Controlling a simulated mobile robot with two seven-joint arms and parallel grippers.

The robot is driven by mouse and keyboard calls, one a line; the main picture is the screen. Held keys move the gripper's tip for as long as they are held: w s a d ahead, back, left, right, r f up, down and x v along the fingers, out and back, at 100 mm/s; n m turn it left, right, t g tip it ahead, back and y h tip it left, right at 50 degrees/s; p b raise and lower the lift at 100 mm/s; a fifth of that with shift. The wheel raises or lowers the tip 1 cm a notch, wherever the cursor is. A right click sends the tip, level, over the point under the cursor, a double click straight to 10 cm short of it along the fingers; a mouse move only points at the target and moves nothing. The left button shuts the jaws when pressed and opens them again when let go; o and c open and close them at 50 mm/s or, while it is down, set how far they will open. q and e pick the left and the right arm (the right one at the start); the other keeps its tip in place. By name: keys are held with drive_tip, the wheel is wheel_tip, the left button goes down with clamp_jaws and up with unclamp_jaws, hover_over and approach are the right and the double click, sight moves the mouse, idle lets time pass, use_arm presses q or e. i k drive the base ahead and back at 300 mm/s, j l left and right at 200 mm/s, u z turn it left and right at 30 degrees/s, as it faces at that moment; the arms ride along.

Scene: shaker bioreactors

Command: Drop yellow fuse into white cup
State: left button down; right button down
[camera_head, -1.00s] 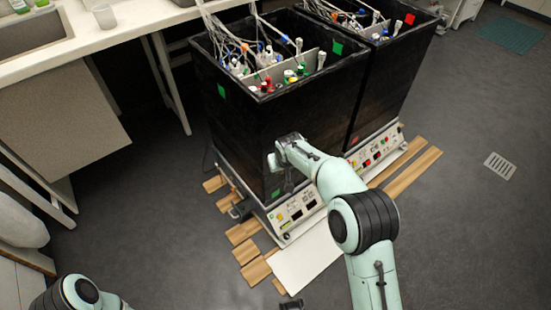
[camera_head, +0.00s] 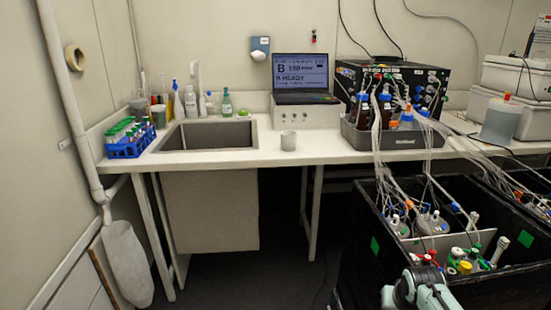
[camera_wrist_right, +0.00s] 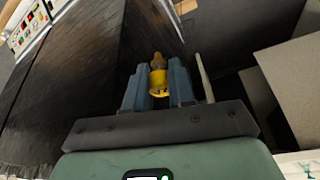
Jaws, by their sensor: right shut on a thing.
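The yellow fuse (camera_wrist_right: 158,82) is a small yellow cylinder with a darker tan end. In the right wrist view it sits between the two fingers of my right gripper (camera_wrist_right: 158,88), which is shut on it. In the head view only part of my right arm shows at the bottom edge, in front of the black bin, and the fuse cannot be made out there. A small pale grey-white cup (camera_head: 288,140) stands upright on the counter, right of the sink and well beyond my right arm. My left gripper is not in view.
The white counter (camera_head: 330,152) holds a blue tube rack (camera_head: 130,146), sink (camera_head: 205,134), bottles, laptop (camera_head: 302,74) and a grey tray (camera_head: 385,138) of bottles. The black bin (camera_head: 365,245) with tubing stands at lower right. Counter around the cup is fairly clear.

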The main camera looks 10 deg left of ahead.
sight(293, 148)
drive_tip(key=i+j+u, duration=0.3)
drive_tip(key=i+j, duration=0.35)
drive_tip(key=i, duration=0.2)
